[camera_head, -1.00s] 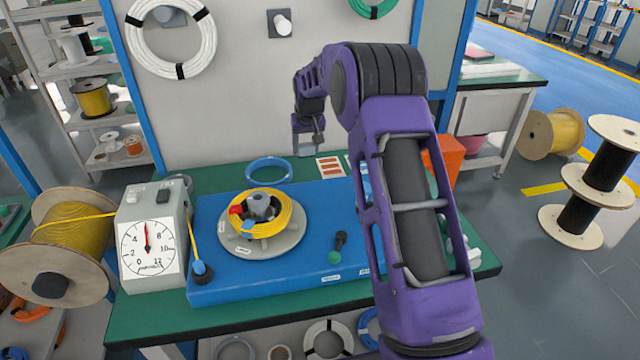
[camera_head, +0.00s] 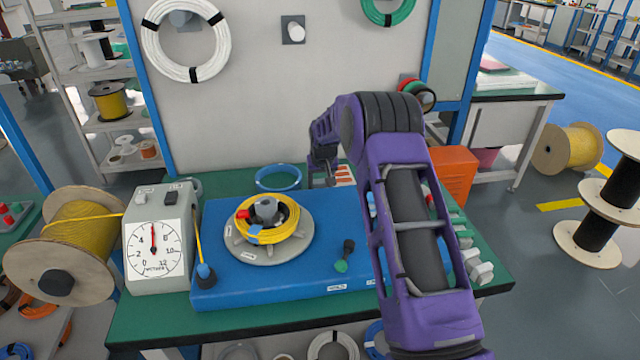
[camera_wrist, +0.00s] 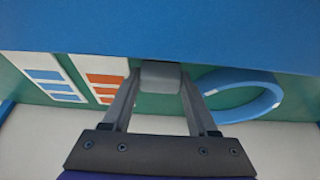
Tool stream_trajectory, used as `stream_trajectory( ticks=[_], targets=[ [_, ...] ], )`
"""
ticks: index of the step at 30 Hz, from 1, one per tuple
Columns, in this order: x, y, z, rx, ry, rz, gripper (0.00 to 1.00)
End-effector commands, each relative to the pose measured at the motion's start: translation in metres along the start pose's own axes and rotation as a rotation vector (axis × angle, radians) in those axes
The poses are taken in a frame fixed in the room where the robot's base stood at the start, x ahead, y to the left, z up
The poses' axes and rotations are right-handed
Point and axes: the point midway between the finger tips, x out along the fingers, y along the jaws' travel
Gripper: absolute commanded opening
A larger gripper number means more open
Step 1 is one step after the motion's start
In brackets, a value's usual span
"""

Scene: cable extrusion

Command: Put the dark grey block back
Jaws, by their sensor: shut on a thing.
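My gripper (camera_head: 326,178) hangs at the back edge of the blue base, right of the light blue ring. In the wrist view my gripper (camera_wrist: 159,82) is shut on a grey block (camera_wrist: 160,76), which sits between the fingertips in front of the blue base (camera_wrist: 160,28). The block is too small to make out in the head view, and I cannot tell whether it touches anything below. The blue base (camera_head: 215,285) carries a grey turntable (camera_head: 290,250) with a yellow cable coil (camera_head: 284,222) around a grey hub (camera_head: 266,208).
A light blue ring (camera_head: 279,178) and a card with orange strips (camera_wrist: 108,82) lie behind the base. A dial gauge (camera_head: 153,250) and a yellow cable spool (camera_head: 75,230) stand left. A black-and-green handle (camera_head: 345,255) lies on the base. An orange bin (camera_head: 455,172) stands right.

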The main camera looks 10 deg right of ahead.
Motion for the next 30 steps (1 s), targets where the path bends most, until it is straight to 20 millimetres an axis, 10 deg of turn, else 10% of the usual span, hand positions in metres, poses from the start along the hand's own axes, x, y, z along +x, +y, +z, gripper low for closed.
stream_trajectory(
  ticks=[11, 12, 16, 30],
  targets=[
    [0.005, 0.0, 0.001, 0.0, 0.002, 0.0, 0.1],
    [0.003, 0.0, 0.001, 0.0, 0.002, 0.0, 0.64],
    [0.003, 0.0, 0.001, 0.0, 0.002, 0.0, 0.88],
    [-0.009, 0.0, -0.002, 0.0, 0.004, 0.0, 0.89]
  ],
)
